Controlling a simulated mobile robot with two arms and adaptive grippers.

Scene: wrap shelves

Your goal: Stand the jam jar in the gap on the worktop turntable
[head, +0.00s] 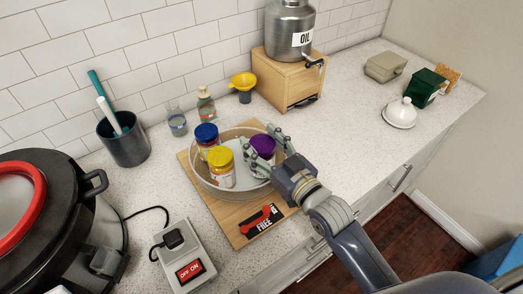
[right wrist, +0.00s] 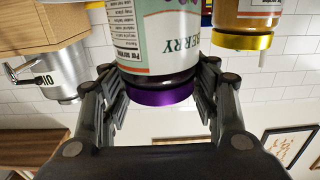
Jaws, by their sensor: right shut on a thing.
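The jam jar has a purple lid (head: 263,146) and, in the right wrist view, a pale label ending in "BERRY" (right wrist: 160,40). My right gripper (head: 262,153) is shut on it, one finger on each side; the fingers also show in the right wrist view (right wrist: 160,82). The jar is roughly upright over the right side of the clear-rimmed turntable (head: 205,188). I cannot tell whether its base touches. A yellow-lidded jar (head: 221,172) and a blue-lidded jar (head: 206,138) stand on the turntable to its left. My left gripper is not in view.
A black cooker (head: 50,220), switch box (head: 185,262) and utensil cup (head: 125,147) are left. Bottles (head: 206,105), a yellow funnel (head: 243,84) and an oil can (head: 288,28) are behind.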

